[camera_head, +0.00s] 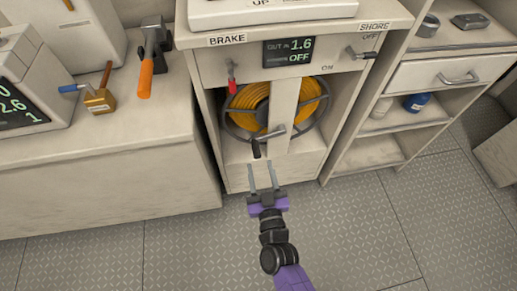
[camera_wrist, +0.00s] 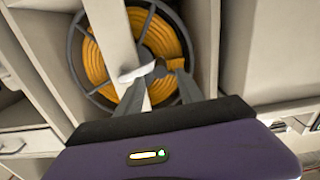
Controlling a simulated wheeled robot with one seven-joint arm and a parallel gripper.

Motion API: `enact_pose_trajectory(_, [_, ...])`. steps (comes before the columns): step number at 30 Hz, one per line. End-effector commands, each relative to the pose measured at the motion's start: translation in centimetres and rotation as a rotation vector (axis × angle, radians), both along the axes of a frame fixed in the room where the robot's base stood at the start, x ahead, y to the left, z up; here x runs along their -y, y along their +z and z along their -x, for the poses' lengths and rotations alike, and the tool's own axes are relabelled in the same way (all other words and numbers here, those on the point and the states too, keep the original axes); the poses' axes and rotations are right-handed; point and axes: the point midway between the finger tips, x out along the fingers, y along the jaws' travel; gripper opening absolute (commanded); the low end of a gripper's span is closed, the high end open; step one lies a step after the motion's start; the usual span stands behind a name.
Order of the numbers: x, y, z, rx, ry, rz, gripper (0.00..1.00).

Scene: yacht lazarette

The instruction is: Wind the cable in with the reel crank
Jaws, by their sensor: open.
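The cable reel (camera_head: 248,107) holds a coil of yellow-orange cable inside the open cabinet, behind a pale upright post. The reel crank (camera_head: 274,134) has a pale metal arm and a dark handle (camera_head: 256,149) that points down and toward me. In the wrist view the reel (camera_wrist: 165,42) fills the upper middle, with the crank arm (camera_wrist: 135,75) in front of the post. My gripper (camera_head: 262,177) is open and empty, just below and in front of the dark handle. In the wrist view its two fingers (camera_wrist: 160,90) stand apart, near the handle; contact cannot be told.
The brake lever (camera_head: 232,80) with a red tip is at the cabinet's upper left. The shore switch (camera_head: 360,54) is at the upper right. The display (camera_head: 289,51) reads OUT 1.6 and OFF. The floor (camera_head: 170,250) is clear.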

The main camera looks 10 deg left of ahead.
Motion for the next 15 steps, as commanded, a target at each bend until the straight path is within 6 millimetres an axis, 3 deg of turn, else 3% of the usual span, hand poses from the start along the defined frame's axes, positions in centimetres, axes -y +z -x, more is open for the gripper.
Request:
enact_pose_trajectory(9, [-1.3, -0.1, -4.6, 0.001, -0.001, -0.003, 0.44])
enact_pose_trajectory(15, [-1.9, -0.1, -6.5, 0.0, 0.0, -0.003, 0.44])
